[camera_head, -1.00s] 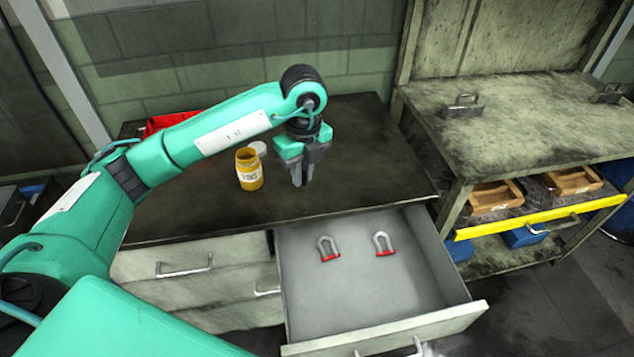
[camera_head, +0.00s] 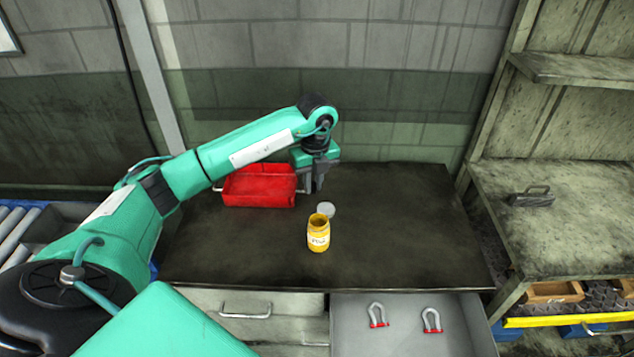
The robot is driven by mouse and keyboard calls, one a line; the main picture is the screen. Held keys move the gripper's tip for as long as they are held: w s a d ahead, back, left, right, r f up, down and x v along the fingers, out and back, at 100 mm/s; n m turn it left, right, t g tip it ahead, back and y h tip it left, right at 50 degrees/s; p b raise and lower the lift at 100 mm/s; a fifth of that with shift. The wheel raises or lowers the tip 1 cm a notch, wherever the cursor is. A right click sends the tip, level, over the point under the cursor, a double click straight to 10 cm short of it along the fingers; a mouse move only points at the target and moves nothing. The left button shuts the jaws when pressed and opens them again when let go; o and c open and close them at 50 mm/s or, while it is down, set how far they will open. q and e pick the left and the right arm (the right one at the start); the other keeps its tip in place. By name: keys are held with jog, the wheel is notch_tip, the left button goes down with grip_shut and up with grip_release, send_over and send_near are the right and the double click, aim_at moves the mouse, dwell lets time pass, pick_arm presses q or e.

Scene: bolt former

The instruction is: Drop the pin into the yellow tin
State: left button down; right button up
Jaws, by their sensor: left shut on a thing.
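The yellow tin (camera_head: 318,239) stands upright and open on the dark bench top, its mouth facing up and a white label on its front. Its grey round lid (camera_head: 326,210) lies just behind it. My left gripper (camera_head: 315,187) points down behind the tin and lid, beside the right end of the red tray. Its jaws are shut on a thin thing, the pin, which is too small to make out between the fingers. My right gripper is not in view.
The red tray (camera_head: 258,190) sits at the back left of the bench top (camera_head: 400,240). The bench is clear to the right. Below, an open drawer (camera_head: 400,343) holds two shackles (camera_head: 377,315) (camera_head: 432,320). A shelf unit stands at right.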

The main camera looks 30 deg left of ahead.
pick_arm(q)
notch_tip(320, 180, down, 5)
jog(key=b, duration=0.2)
jog(key=shift+f+b, duration=0.2)
jog(key=shift+b, duration=0.2)
jog(key=c, duration=1.3)
grip_release()
jog(key=r, duration=0.2)
jog(key=r+b, duration=0.1)
jog(key=r, duration=0.2)
jog(key=r+b, duration=0.1)
jog(key=r, duration=0.2)
jog(key=shift+w+d, duration=0.15)
jog(key=shift+w, duration=0.1)
jog(key=shift+r, duration=2.95)
